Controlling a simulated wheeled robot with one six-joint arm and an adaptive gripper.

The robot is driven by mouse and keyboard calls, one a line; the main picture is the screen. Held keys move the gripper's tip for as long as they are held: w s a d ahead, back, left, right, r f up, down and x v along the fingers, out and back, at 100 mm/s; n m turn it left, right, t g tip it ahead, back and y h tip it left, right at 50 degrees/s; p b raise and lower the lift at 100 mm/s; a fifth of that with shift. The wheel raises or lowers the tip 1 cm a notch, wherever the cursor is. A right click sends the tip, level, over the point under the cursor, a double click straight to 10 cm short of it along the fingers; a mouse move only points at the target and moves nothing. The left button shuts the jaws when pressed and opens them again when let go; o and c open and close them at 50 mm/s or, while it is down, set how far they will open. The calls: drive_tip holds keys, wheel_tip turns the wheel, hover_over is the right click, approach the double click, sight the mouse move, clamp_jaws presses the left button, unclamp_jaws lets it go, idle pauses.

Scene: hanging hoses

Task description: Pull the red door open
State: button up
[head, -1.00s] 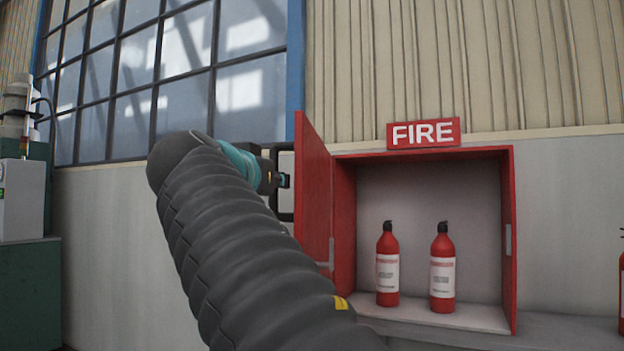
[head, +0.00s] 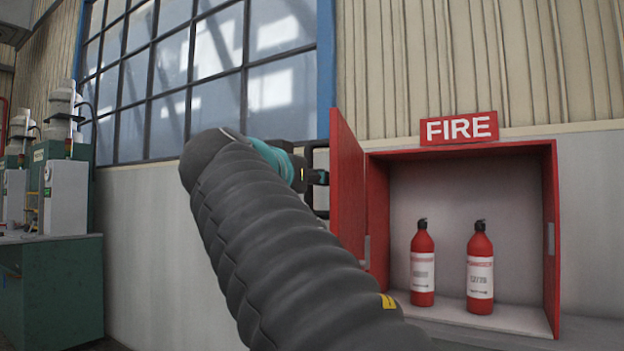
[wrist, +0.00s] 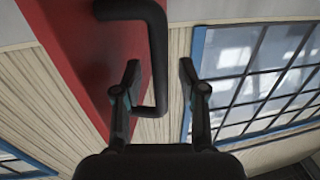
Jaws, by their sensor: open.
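The red door (head: 348,190) of the fire cabinet (head: 458,150) stands swung wide open, hinged on the cabinet's left side. Its dark handle (head: 309,180) is on the door's outer face, partly hidden by my arm in the head view. In the wrist view the red door (wrist: 75,55) is at upper left and the black bar handle (wrist: 158,60) runs down between my fingers. My gripper (wrist: 160,75) is open, with one finger on each side of the handle. Its left finger lies close to the handle; I cannot tell whether they touch. In the head view my gripper (head: 318,178) is beside the door.
Two red extinguisher bottles (head: 422,265) (head: 480,270) stand inside the cabinet. A red FIRE sign (head: 459,128) is above it. Green and grey machinery (head: 55,270) stands at the left. A large window (head: 215,75) is behind my arm, with bare wall below it.

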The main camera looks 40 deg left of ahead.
drive_tip(key=v, duration=0.6)
drive_tip(key=shift+s, duration=0.15)
drive_tip(key=shift+d, duration=0.1)
